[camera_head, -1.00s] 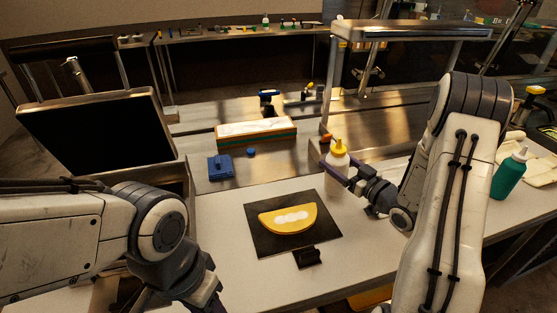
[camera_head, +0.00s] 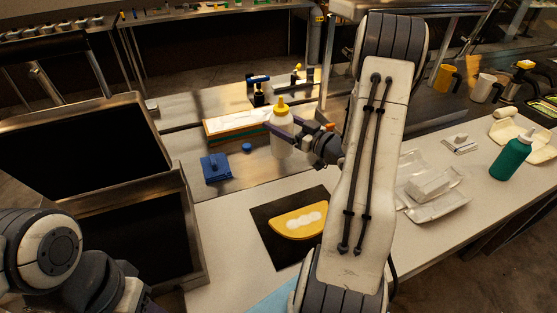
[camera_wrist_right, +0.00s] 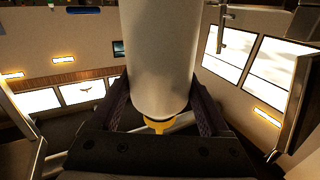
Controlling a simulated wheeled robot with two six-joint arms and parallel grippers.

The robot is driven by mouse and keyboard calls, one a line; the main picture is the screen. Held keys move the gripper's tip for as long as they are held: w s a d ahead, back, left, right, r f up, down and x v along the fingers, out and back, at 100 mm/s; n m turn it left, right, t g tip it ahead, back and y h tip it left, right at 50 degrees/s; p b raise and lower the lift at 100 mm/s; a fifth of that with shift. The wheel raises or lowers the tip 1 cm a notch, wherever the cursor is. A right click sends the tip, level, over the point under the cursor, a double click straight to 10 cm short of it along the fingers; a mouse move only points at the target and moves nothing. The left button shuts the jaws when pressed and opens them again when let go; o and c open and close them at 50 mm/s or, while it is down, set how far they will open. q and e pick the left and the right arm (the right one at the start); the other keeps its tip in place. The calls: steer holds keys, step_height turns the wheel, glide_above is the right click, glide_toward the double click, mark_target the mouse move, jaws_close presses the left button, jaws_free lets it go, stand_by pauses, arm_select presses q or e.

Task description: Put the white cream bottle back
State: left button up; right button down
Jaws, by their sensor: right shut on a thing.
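The white cream bottle (camera_head: 281,140) has a yellow cap and stands upright in the head view, in front of the right end of a long box. My right gripper (camera_head: 288,126) is shut around its body from the right. The bottle (camera_wrist_right: 158,55) also fills the middle of the right wrist view, between the two fingers (camera_wrist_right: 160,103). I cannot tell whether its base touches the steel surface or hangs just above it. My left arm is at the bottom left of the head view; its fingertips do not show clearly.
A folded tortilla (camera_head: 299,222) with white dabs lies on a dark mat (camera_head: 268,246). A blue object (camera_head: 216,168), a small blue cap (camera_head: 247,147) and the long box (camera_head: 222,124) are left of the bottle. A green bottle (camera_head: 512,157) and a tray (camera_head: 449,205) stand right.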

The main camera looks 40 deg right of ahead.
steer(key=s+d+r+m+h+p, duration=0.1)
steer(key=s+d+r+m+h, duration=0.3)
steer(key=s+d, duration=0.5)
steer(key=shift+n, duration=0.5)
steer(key=w+a+f, duration=0.1)
steer(key=w+f, duration=0.1)
steer(key=w, duration=0.1)
steer(key=w+a+f+p, duration=0.1)
steer(key=w+a+f, duration=0.1)
steer(key=w, duration=0.1)
steer(key=w+a+f+p, duration=0.1)
steer(key=w+a+f, duration=0.1)
steer(key=w, duration=0.1)
steer(key=shift+w+a, duration=0.15)
steer(key=shift+a, duration=0.1)
step_height(320, 180, down, 4)
steer(key=shift+r+p, duration=0.2)
steer(key=shift+p, duration=0.4)
steer(key=shift+f, duration=0.2)
steer(key=shift+f, duration=0.2)
jaws_free()
